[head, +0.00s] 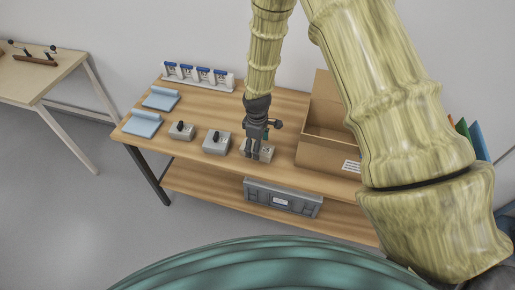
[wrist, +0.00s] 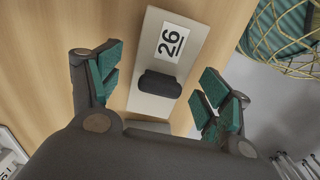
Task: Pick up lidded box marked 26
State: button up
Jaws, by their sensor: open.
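The lidded box marked 26 (wrist: 146,104) is pale grey with a dark rounded handle (wrist: 160,85) on its lid and a white label reading 26 (wrist: 171,42). In the head view the box (head: 267,152) stands on the wooden table near its front edge, partly hidden by my gripper (head: 258,148). My gripper points down over the box. In the wrist view its green-padded fingers (wrist: 160,84) are open, one on each side of the box and handle.
Two similar grey boxes (head: 216,142) (head: 182,131) stand to the left. Blue folded items (head: 143,124) lie at the left end. An open cardboard box (head: 322,152) is close on the right. A white rack (head: 198,77) stands behind. A grey crate (head: 283,198) sits on the lower shelf.

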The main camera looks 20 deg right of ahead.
jog(key=shift+f, duration=0.85)
jog(key=c, duration=1.2)
jog(key=shift+r, duration=0.15)
